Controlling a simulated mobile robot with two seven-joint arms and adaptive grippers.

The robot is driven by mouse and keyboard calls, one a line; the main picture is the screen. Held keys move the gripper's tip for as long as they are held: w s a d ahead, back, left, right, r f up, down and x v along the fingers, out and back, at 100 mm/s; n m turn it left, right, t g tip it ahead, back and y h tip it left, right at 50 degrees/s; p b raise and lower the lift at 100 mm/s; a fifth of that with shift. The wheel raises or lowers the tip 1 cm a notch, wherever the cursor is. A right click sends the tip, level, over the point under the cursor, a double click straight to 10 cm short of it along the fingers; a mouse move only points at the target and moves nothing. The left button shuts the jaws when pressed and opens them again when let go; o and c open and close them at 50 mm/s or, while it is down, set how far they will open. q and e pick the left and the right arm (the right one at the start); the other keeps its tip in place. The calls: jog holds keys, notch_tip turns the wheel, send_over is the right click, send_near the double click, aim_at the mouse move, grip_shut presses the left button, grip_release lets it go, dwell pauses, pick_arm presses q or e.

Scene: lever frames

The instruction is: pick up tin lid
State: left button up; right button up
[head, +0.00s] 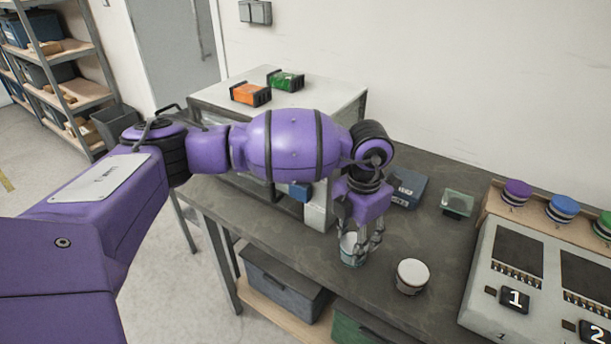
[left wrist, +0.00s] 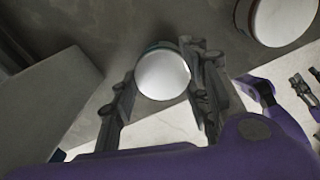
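A small tin with a pale round top (head: 350,251) stands on the dark bench, partly hidden by my left gripper. My left gripper (head: 366,246) points down at it, with its fingers spread. In the left wrist view the left gripper (left wrist: 161,70) has one finger on each side of the tin's round white top (left wrist: 162,75); the fingers are set wide and close to its edge. A second tin with a white top (head: 412,272) stands to the right, apart from the gripper; it also shows in the left wrist view (left wrist: 286,18).
A grey panel numbered 1 and 2 (head: 516,266) is at the right, with coloured round pieces behind it, including a purple one (head: 517,190). A blue box (head: 408,187) and a greenish container (head: 457,203) stand behind the gripper. The front bench edge is near the tins.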

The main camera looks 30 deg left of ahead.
pick_arm(q)
jog(key=shift+w+r, duration=0.1)
pick_arm(e)
jog(key=shift+s+d, duration=0.1)
jog(key=shift+s, duration=0.2)
pick_arm(q)
jog(key=shift+r, duration=0.1)
